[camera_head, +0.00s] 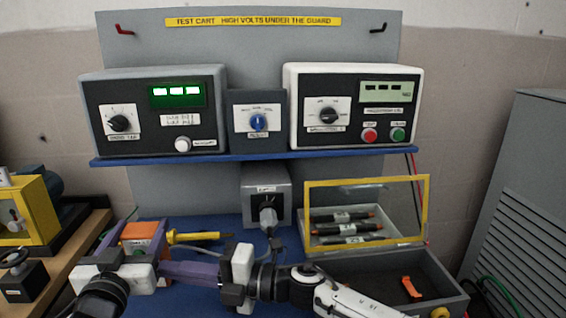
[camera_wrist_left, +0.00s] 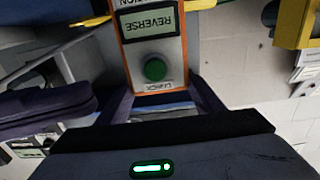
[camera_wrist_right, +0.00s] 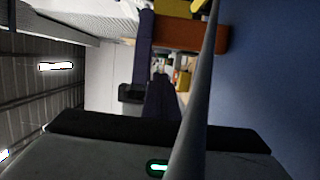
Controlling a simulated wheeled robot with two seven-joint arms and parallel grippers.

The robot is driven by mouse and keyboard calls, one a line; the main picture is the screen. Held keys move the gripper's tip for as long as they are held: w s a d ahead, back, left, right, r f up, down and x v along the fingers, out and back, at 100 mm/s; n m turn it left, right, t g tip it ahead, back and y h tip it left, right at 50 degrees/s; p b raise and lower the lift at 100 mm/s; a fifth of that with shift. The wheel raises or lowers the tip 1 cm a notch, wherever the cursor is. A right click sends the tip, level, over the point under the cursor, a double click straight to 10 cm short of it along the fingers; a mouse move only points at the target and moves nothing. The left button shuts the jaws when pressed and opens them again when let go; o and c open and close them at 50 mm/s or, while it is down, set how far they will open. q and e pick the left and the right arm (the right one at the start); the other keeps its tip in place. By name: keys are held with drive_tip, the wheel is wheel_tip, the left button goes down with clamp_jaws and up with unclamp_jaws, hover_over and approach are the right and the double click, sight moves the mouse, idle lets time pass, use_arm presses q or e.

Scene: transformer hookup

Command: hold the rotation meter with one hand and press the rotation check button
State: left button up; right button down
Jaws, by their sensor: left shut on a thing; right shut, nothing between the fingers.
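The rotation meter (camera_head: 142,232) is an orange box held upright-ish at the lower left of the head view. In the left wrist view, the meter (camera_wrist_left: 128,60) shows a screen reading REVERSE and a round green check button (camera_wrist_left: 155,69), uncovered. My left gripper (camera_head: 138,238) is shut on the meter, with purple fingers along its sides. My right gripper (camera_head: 165,270) is shut and empty, its purple fingers pointing left toward the meter's near side. In the right wrist view the orange meter (camera_wrist_right: 195,36) is beyond the fingertips; I cannot tell whether they touch it.
A yellow probe (camera_head: 195,237) lies right of the meter. A grey cable (camera_wrist_right: 200,80) crosses close in front of the right wrist camera. A yellow-framed guard (camera_head: 366,183) stands over dark fuses, with a grey tray (camera_head: 450,290) in front. Instruments stand on the blue shelf (camera_head: 260,158).

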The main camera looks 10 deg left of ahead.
use_arm(q)
drive_tip(key=shift+a+f, duration=0.1)
use_arm(e)
drive_tip(key=w+d+r+m+t, duration=0.5)
drive_tip(key=w+d+r+t, duration=0.3)
drive_tip(key=w+d+r, duration=0.6)
drive_tip(key=d+r, duration=0.2)
drive_tip(key=d, duration=0.2)
drive_tip(key=shift+w+r+t+y, duration=0.15)
drive_tip(key=shift+w+t+y, duration=0.15)
drive_tip(key=shift+t, duration=0.1)
use_arm(q)
drive_tip(key=o, duration=1.4)
use_arm(e)
drive_tip(key=shift+a, duration=0.1)
